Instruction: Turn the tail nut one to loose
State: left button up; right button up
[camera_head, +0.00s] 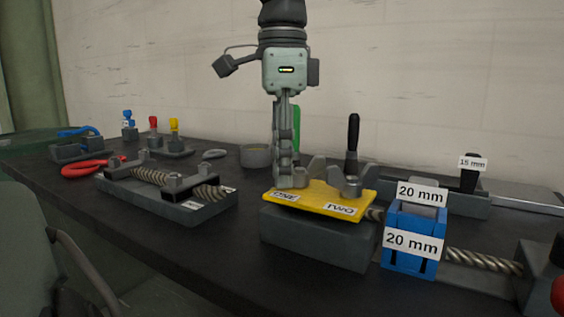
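A yellow plate (322,202) with labels ONE and TWO sits on a dark grey block at the middle right. Tail nut one (303,181), a grey wing nut, is at the ONE end and partly hidden by my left gripper. Tail nut two (350,184) stands uncovered at the TWO end. My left gripper (286,182) points straight down, its fingertips at nut one. I see the fingers nearly edge-on, so their gap and any grip on the nut are not clear. My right gripper is not in view.
A blue block (412,240) labelled 20 mm stands right of the plate, with a twisted rod (483,262) beyond it. A black-handled tool (352,140) stands behind nut two. A grey tray (175,207) with rods lies left. Dark tabletop between tray and plate is clear.

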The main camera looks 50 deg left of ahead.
pick_arm(q)
notch_tip(320, 180, up, 12)
dwell(0.6)
dwell(0.5)
